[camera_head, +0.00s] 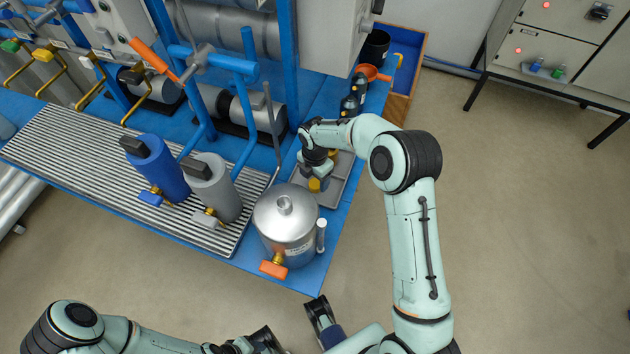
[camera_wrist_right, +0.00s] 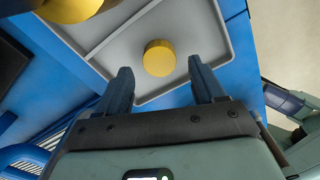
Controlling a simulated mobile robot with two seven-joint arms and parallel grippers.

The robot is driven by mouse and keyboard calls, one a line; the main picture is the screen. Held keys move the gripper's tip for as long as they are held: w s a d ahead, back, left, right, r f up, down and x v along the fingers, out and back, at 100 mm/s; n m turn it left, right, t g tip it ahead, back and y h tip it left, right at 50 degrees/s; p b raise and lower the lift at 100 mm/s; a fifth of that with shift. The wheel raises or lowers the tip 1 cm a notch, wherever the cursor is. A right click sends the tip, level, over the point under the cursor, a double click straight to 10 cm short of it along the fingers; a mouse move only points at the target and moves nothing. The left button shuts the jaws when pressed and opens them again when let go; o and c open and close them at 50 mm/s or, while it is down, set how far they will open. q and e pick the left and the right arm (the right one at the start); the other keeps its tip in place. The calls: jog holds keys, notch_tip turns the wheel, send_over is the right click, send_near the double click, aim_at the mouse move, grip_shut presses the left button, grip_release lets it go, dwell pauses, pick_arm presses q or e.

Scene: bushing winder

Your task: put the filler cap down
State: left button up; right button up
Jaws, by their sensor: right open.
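The filler cap, a short yellow cylinder (camera_wrist_right: 158,58), stands in the grey tray (camera_wrist_right: 205,40), on its flat floor beside a thin divider. In the head view the yellow cap (camera_head: 314,185) shows just below my right gripper (camera_head: 315,173), in the tray (camera_head: 336,190). In the right wrist view my right gripper (camera_wrist_right: 160,88) is open. Its fingers are apart and the cap lies just beyond their tips, between their lines, with clear gaps on both sides. My left gripper (camera_head: 258,343) is at the bottom edge of the head view, and its fingers do not show clearly.
Another yellow part (camera_wrist_right: 70,8) lies at the wrist view's top left. A silver tank (camera_head: 285,222) with an orange-handled valve stands beside the tray. Blue and grey cylinders (camera_head: 155,165) stand on the slatted grille (camera_head: 80,160). Dark bottles (camera_head: 353,95) are behind.

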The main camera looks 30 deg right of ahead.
aim_at(315, 184)
notch_tip(315, 184, up, 9)
jog(key=p, duration=0.1)
dwell(0.7)
